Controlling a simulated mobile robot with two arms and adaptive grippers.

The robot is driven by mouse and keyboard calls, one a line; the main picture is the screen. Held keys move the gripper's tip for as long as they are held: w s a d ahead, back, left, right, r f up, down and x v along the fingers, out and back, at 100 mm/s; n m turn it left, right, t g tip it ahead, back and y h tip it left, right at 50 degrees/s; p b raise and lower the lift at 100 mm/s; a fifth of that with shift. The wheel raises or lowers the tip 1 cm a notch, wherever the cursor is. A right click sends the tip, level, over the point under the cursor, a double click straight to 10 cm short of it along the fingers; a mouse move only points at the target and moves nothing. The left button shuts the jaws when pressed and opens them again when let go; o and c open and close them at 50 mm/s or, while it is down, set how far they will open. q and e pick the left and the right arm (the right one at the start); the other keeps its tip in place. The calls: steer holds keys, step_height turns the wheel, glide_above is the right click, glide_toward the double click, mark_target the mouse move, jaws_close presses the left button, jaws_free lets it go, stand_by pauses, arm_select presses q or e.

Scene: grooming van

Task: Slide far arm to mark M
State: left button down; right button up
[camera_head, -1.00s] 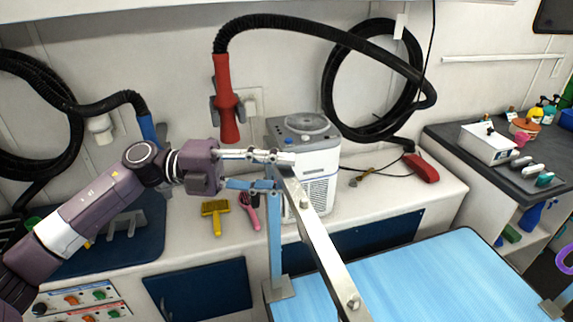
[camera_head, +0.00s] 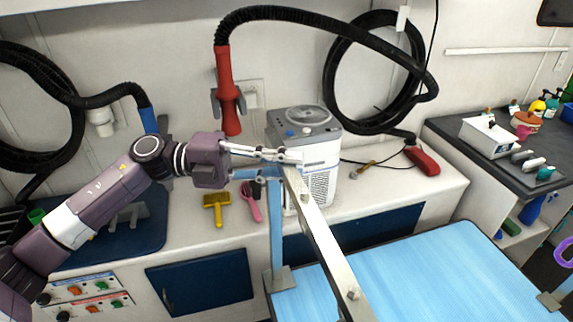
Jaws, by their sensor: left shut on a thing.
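A blue upright post (camera_head: 276,225) stands at the back left edge of the blue grooming table (camera_head: 440,270), on a metal clamp foot (camera_head: 280,280). A silver bar (camera_head: 325,240) runs from the post's top toward the lower front, out of the frame. My left gripper (camera_head: 283,164) comes in from the left and is shut on the top of the post, where it meets the bar. The fingers partly hide this joint. No mark M can be made out. My right gripper is not in view.
A white dryer unit (camera_head: 322,185) stands close behind the bar. A yellow brush (camera_head: 216,207) and a pink tool (camera_head: 251,203) lie on the counter below my left gripper. A red nozzle (camera_head: 228,105) hangs above it. The tabletop is bare.

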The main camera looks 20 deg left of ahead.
arm_select(q)
step_height(320, 180, up, 13)
steer(key=p, duration=0.6)
steer(key=shift+p, duration=0.3)
steer(key=shift+w+a, duration=0.1)
steer(key=c, duration=1.9)
jaws_free()
steer(key=shift+o, duration=0.7)
steer(key=shift+f, duration=0.15)
steer(key=v, duration=1.2)
